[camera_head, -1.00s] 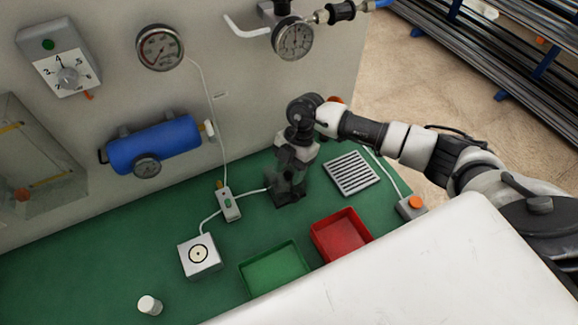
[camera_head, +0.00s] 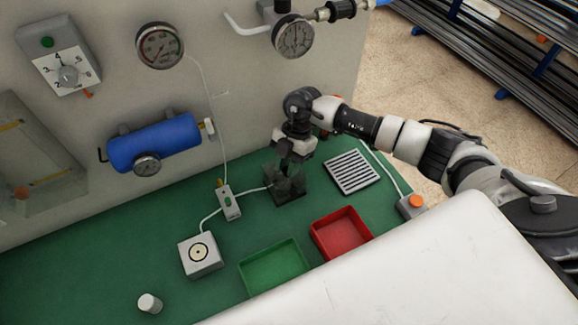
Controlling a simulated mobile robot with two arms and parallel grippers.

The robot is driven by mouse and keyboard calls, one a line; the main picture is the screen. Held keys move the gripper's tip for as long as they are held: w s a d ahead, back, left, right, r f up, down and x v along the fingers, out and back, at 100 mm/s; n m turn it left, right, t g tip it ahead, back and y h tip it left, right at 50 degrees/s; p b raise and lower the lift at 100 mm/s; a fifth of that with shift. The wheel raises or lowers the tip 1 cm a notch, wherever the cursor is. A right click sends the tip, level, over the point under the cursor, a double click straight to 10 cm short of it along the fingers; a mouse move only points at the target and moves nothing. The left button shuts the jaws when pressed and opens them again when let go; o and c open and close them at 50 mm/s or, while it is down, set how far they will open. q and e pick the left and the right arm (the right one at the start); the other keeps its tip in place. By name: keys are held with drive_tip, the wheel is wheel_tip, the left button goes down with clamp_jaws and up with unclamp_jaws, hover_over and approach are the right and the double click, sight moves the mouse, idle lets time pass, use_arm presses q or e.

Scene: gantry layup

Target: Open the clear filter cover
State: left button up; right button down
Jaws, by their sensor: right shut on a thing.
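A clear box-like cover (camera_head: 38,165) shows at the left edge on the grey panel, with a yellow strip and an orange spot visible through it; it looks closed, and the frame cuts it off. My right gripper (camera_head: 288,172) points down at the middle of the green bench, far to the right of the clear cover. It is shut on a dark part (camera_head: 288,190) that stands on the bench; the fingers and the dark part blend, so its shape is unclear. My left gripper is not in view.
A blue cylinder (camera_head: 155,145), two gauges (camera_head: 160,46) (camera_head: 293,36) and a dial (camera_head: 68,74) are on the panel. A switch (camera_head: 228,202), white box (camera_head: 199,253), green tray (camera_head: 272,268), red tray (camera_head: 341,235), grille (camera_head: 352,172) and white cap (camera_head: 150,303) are on the bench.

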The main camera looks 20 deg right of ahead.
drive_tip(key=shift+w+r+g, duration=0.3)
drive_tip(key=shift+w+r, duration=0.05)
drive_tip(key=shift+w, duration=0.4)
drive_tip(key=shift+w+r+b, duration=0.2)
drive_tip(key=shift+w+b, duration=0.15)
drive_tip(key=shift+w, duration=0.2)
drive_tip(key=shift+w+r+b, duration=0.2)
drive_tip(key=shift+w+b, duration=0.1)
drive_tip(key=shift+w, duration=0.2)
drive_tip(key=shift+w+r+b, duration=0.1)
drive_tip(key=shift+w+b, duration=0.8)
drive_tip(key=shift+w, duration=0.45)
drive_tip(key=shift+a, duration=0.1)
drive_tip(key=c, duration=1.1)
unclamp_jaws()
drive_tip(key=shift+f, duration=0.2)
drive_tip(key=shift+o, duration=0.8)
drive_tip(key=shift+w+a, duration=0.15)
drive_tip(key=shift+w, duration=0.2)
drive_tip(key=shift+r, duration=0.1)
